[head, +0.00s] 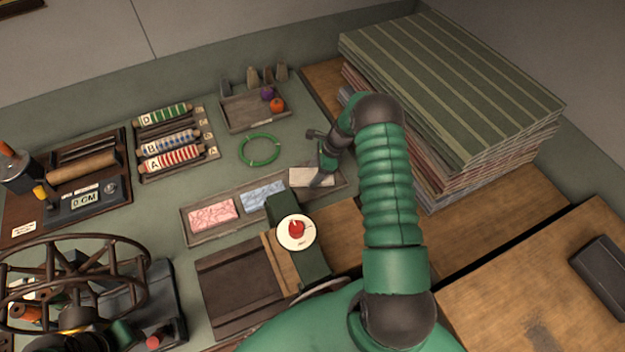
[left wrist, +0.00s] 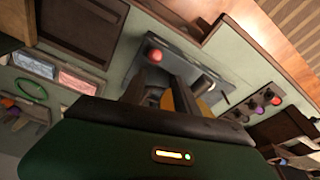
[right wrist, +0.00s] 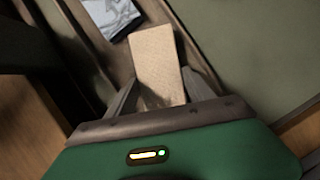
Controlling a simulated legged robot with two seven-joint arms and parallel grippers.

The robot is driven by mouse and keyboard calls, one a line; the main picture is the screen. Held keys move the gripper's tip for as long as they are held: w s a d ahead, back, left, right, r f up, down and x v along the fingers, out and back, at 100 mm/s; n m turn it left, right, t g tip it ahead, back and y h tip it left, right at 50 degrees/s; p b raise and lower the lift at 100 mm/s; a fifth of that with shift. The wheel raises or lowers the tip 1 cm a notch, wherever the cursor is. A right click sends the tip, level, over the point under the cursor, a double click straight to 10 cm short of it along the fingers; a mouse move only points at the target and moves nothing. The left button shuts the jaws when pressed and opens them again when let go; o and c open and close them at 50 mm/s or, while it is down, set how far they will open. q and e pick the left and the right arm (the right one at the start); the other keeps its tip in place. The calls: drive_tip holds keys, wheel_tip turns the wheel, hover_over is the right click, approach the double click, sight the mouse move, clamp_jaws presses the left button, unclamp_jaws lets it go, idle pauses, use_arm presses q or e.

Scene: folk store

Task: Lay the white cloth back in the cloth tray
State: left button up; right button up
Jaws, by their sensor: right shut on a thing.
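The white cloth (head: 308,178), a flat cream rectangle, is at the right end of the long wooden cloth tray (head: 232,233). My right gripper (head: 318,180) is shut on it. In the right wrist view the white cloth (right wrist: 157,62) sticks out from between the fingers (right wrist: 160,92), over the tray (right wrist: 178,28). I cannot tell whether it touches the tray floor. A pink cloth (head: 213,215) and a blue cloth (head: 263,196) lie in the tray to its left. My left gripper (left wrist: 172,95) shows dark fingers in the left wrist view; their gap is unclear.
A green ring (head: 260,150) lies behind the tray. A stand with a red knob (head: 296,229) is close in front of the tray. A tall stack of striped panels (head: 450,90) is at the right. Patterned rollers (head: 172,158) and a spoked wheel (head: 75,280) are at the left.

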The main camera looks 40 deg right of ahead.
drive_tip(key=shift+f, duration=0.65)
drive_tip(key=shift+s+d+r, duration=0.1)
drive_tip(key=shift+d, duration=0.1)
drive_tip(key=o, duration=1.3)
drive_tip(key=shift+d, duration=0.15)
drive_tip(key=shift+o, duration=1.1)
drive_tip(key=shift+a, duration=0.2)
